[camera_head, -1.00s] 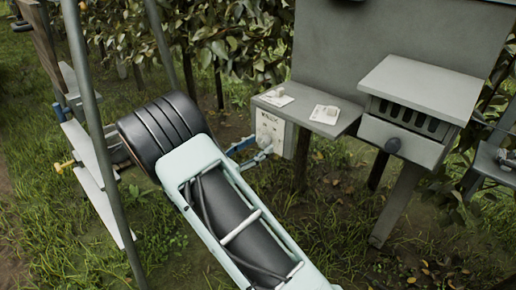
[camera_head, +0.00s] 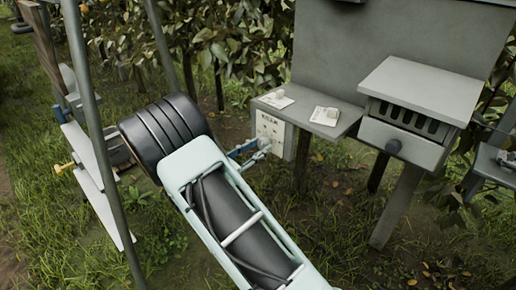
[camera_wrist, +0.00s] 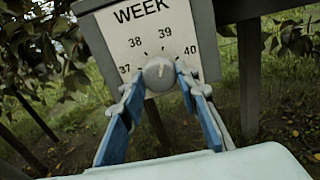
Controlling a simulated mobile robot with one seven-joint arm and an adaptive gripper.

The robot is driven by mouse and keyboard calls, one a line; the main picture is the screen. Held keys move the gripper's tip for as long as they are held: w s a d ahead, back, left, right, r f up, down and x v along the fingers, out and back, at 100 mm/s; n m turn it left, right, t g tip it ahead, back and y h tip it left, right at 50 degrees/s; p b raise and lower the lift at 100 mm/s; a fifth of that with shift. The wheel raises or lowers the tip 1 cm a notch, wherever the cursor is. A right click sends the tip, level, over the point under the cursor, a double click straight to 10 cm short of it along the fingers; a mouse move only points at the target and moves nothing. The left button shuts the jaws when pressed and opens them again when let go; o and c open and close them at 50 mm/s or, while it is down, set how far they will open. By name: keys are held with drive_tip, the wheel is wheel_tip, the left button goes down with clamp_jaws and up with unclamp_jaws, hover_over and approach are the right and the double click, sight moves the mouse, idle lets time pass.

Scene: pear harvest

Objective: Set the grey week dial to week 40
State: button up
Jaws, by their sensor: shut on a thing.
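The grey week dial (camera_wrist: 159,75) sits low on a white panel (camera_wrist: 150,35) headed WEEK in the wrist view. Marks 37, 38, 39 and 40 run around it from left to right. A light line on the knob points nearly straight up, between 38 and 39. My gripper (camera_wrist: 160,80) is shut on the dial, one blue-padded finger on each side. In the head view the panel (camera_head: 270,132) shows on the side of a grey stand, with my gripper (camera_head: 262,146) at its lower part. The dial is too small to read there.
A grey shelf (camera_head: 342,124) above the panel holds two white cards with small knobs. To the right is a grey box with a slatted opening and a drawer (camera_head: 400,142). Posts and foliage stand around; grass lies below.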

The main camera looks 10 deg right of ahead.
drive_tip(key=m+b, duration=0.2)
drive_tip(key=m, duration=0.3)
drive_tip(key=shift+f, duration=0.1)
drive_tip(key=m+b, duration=0.3)
drive_tip(key=m, duration=0.1)
drive_tip(key=shift+m, duration=0.3)
idle(0.5)
drive_tip(key=o, duration=1.2)
drive_tip(key=shift+c, duration=0.2)
drive_tip(key=v, duration=1.2)
drive_tip(key=shift+w+r, duration=0.1)
drive_tip(key=shift+r, duration=0.1)
